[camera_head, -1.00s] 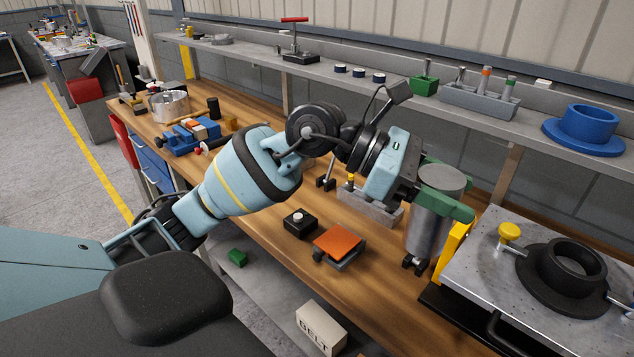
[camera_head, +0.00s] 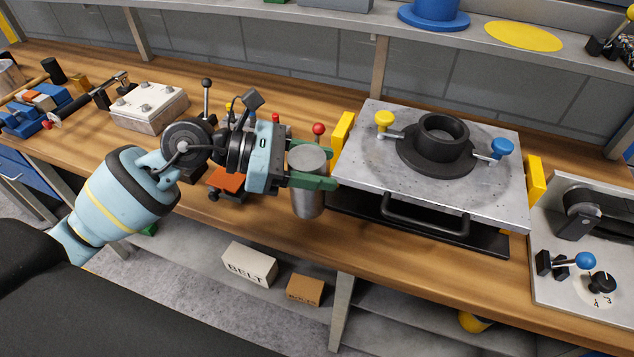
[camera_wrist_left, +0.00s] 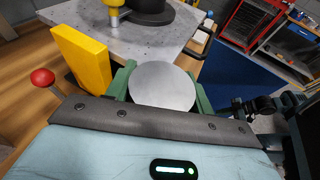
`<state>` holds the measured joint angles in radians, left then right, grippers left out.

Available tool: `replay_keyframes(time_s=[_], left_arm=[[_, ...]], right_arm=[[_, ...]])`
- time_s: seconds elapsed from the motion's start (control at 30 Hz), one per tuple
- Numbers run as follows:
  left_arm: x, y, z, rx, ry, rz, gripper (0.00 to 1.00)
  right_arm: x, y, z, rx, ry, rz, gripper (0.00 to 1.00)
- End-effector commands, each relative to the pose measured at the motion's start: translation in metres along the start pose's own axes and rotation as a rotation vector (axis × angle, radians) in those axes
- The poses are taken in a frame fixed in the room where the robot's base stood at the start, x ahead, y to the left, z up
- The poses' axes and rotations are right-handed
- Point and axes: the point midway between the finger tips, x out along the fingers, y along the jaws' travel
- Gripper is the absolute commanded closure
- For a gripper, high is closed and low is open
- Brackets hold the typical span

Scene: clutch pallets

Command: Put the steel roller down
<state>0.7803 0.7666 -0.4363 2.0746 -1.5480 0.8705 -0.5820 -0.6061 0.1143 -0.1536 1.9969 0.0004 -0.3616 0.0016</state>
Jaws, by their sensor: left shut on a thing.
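The steel roller (camera_head: 307,200) is an upright grey cylinder. My left gripper (camera_head: 312,179), with green fingers, is shut around its upper part. The roller is just left of the steel plate fixture, at the front part of the wooden bench. I cannot tell whether its lower end touches the bench. In the left wrist view the roller's round top (camera_wrist_left: 162,86) shows between the green fingers. My right gripper is not in view.
Right of the roller is a steel plate (camera_head: 475,192) with a black flanged ring (camera_head: 437,150) and yellow blocks at its sides. A red-knobbed lever (camera_head: 319,130) stands behind the roller. An orange-topped piece (camera_head: 228,181) lies under my arm. Boxes (camera_head: 250,264) sit on the lower shelf.

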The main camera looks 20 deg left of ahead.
Motion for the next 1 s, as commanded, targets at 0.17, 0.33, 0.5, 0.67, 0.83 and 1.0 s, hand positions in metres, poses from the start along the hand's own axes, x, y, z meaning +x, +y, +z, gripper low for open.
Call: replay_keyframes(time_s=[0.17,0.33,0.5,0.67,0.83,1.0], left_arm=[[0.001,0.000,-0.002,0.001,-0.003,0.001,0.89],[0.008,0.000,-0.025,-0.004,-0.001,0.000,0.89],[0.013,0.000,-0.041,0.000,-0.003,0.001,0.89],[0.013,0.000,-0.041,0.003,-0.003,0.001,0.89],[0.013,0.000,-0.042,0.003,-0.003,0.001,0.89],[0.014,0.000,-0.047,0.001,0.000,0.000,0.44]], right_arm=[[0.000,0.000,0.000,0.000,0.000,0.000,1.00],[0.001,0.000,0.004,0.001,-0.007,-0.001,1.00],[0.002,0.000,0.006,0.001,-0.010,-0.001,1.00],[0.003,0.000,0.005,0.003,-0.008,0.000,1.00],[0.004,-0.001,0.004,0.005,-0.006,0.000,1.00],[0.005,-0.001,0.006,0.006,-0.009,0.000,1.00]])
